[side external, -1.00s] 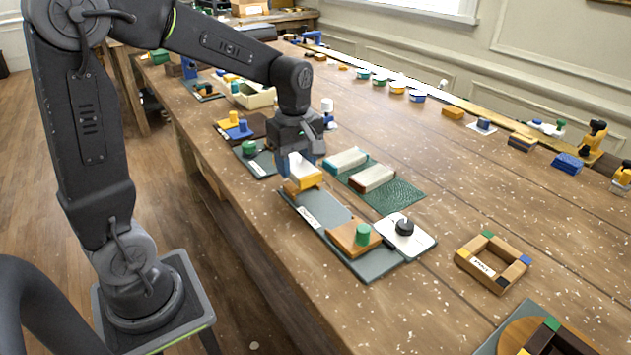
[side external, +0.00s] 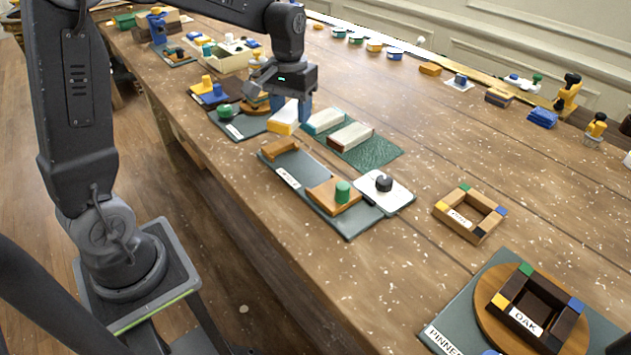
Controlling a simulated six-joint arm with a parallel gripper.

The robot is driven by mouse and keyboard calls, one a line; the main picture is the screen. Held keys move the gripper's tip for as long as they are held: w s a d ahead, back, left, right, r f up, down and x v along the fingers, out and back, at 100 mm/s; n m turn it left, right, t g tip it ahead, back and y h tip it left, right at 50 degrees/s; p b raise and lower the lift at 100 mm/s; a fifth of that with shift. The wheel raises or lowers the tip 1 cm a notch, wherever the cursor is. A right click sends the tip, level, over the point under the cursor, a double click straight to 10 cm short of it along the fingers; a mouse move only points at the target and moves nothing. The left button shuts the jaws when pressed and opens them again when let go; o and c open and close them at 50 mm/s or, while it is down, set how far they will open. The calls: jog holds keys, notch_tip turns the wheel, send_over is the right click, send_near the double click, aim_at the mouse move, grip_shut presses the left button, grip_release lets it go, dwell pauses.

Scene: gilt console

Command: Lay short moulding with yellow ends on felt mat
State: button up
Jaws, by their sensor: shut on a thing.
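The short moulding (side external: 283,119) is white with a yellow end and side facing the camera. My gripper (side external: 290,107) is shut on it, with a blue finger showing at its right. The moulding is just left of the green felt mat (side external: 375,154); whether it clears the surface below is hard to tell. On the mat lie two other white mouldings side by side, one with teal ends (side external: 323,121) and one with brown ends (side external: 351,137). The mat's near right part is bare. The moulding's far end is hidden by my gripper.
A grey board (side external: 305,173) in front carries a wooden block (side external: 281,147) and an orange block with a green knob (side external: 342,191). A white plate with a black knob (side external: 384,184) overlaps its right side. A small wooden frame (side external: 470,213) stands farther right. Bare tabletop lies beyond the mat.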

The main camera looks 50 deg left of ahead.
jog(key=w+d+f+m, duration=0.1)
jog(key=m, duration=0.1)
jog(key=w+d+f+m, duration=0.1)
jog(key=w+d+m, duration=0.1)
jog(key=m, duration=0.1)
jog(key=w+d+f+m, duration=0.1)
jog(key=w+d+m, duration=0.1)
jog(key=m, duration=0.1)
jog(key=shift+f, duration=0.2)
jog(key=shift+s, duration=0.1)
jog(key=s+a+r+n, duration=0.1)
jog(key=s+a+n, duration=0.1)
jog(key=n, duration=0.1)
jog(key=s+a+r+n, duration=0.1)
jog(key=s+a+n, duration=0.1)
jog(key=n, duration=0.1)
jog(key=s+a+r+n, duration=0.2)
jog(key=n, duration=0.1)
jog(key=shift+n, duration=0.3)
jog(key=s+a+r+n, duration=0.3)
jog(key=s+n, duration=0.4)
jog(key=n, duration=0.4)
jog(key=shift+s+a, duration=0.25)
jog(key=shift+a, duration=0.15)
jog(key=shift+f, duration=0.1)
send_over(297, 166)
notch_tip(297, 166, down, 7)
jog(key=shift+r, duration=0.1)
jog(key=shift+f, duration=1.9)
